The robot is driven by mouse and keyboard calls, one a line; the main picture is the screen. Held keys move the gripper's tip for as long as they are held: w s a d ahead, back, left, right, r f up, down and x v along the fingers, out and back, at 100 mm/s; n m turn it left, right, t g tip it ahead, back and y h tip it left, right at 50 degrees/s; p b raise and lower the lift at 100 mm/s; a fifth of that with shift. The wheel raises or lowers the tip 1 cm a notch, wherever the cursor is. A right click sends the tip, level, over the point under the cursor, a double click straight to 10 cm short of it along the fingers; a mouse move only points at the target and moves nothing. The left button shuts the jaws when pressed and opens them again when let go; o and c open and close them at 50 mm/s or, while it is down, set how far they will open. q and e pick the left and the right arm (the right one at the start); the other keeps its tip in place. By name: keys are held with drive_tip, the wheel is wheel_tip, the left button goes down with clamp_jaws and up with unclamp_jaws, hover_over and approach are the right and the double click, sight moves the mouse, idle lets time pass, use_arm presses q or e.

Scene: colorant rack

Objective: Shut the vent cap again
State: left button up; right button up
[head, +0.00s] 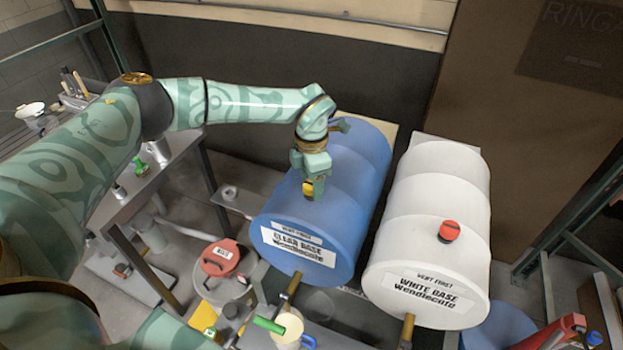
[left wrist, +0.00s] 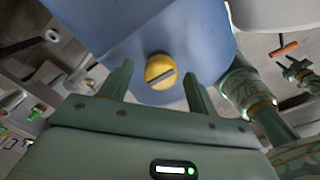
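The yellow vent cap (head: 308,187) is on top of the blue drum (head: 350,150), near its labelled front end. In the left wrist view the cap (left wrist: 160,72) is round with a grey bar slanting across it; whether it sits fully down is unclear. My left gripper (head: 310,183) points down over the cap. In the left wrist view its two fingers (left wrist: 157,72) are spread apart, one on either side of the cap, with visible gaps. My right gripper (left wrist: 298,66) shows small at the right of the left wrist view, its fingers apart and nothing between them.
A white drum (head: 432,200) with a red cap (head: 449,230) stands right of the blue one. A steel bench (head: 170,180) stands at the left. A dark wall is behind.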

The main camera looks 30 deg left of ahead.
use_arm(q)
wheel_tip(320, 180, up, 16)
drive_tip(key=b, duration=0.1)
drive_tip(key=shift+r+b, duration=0.15)
drive_tip(key=shift+b, duration=0.25)
idle(0.5)
